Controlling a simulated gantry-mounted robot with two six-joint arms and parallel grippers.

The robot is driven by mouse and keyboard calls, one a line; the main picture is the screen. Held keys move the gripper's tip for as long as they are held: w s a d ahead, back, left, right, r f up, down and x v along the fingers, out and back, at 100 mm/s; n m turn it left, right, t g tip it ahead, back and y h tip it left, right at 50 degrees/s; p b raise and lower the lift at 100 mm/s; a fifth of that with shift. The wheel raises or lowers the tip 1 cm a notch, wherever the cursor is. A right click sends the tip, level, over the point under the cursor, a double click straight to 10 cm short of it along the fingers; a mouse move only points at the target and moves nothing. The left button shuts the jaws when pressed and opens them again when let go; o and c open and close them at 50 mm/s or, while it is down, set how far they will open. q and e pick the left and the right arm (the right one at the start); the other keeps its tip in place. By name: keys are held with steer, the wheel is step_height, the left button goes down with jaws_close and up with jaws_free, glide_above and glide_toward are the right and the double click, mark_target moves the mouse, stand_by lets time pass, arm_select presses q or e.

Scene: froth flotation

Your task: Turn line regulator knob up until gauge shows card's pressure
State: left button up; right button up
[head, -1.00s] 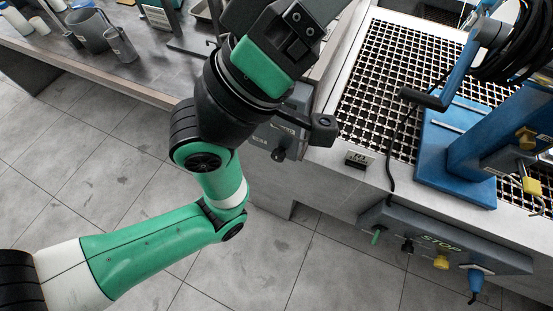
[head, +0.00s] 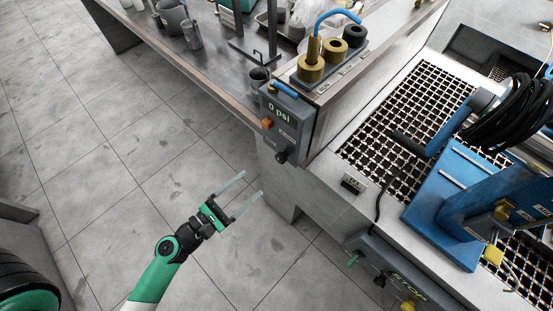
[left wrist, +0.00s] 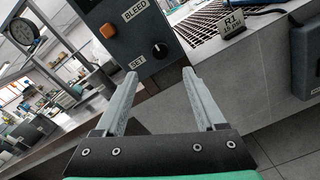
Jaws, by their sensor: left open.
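The grey-blue regulator box (head: 287,118) hangs on the bench's end face, and its gauge display (head: 281,112) reads 0 psi. Its black knob (head: 281,157) sits low on the front; in the left wrist view the knob (left wrist: 159,50) has a white pointer mark. A small dark card (head: 353,183) stands on the grey ledge to the right; in the left wrist view the card (left wrist: 232,25) reads R1, its lower line unclear. My left gripper (head: 252,184) is open and empty, its fingers pointing toward the box, apart from the knob. My right gripper is not in view.
An orange button (left wrist: 108,31) sits beside the BLEED label, above and left of the knob. A grated grey bench (head: 385,130) with a blue stand (head: 450,210) is at the right. A STOP panel (head: 390,275) is below it. Open floor lies left of the box.

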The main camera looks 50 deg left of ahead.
mark_target(278, 160)
arm_select(q)
steer(key=w, duration=0.3)
steer(key=w+p, duration=0.1)
steer(key=w, duration=0.7)
steer(key=shift+w+a+p, duration=0.2)
steer(key=shift+a+p, duration=0.1)
steer(key=shift+p, duration=0.1)
jaws_close()
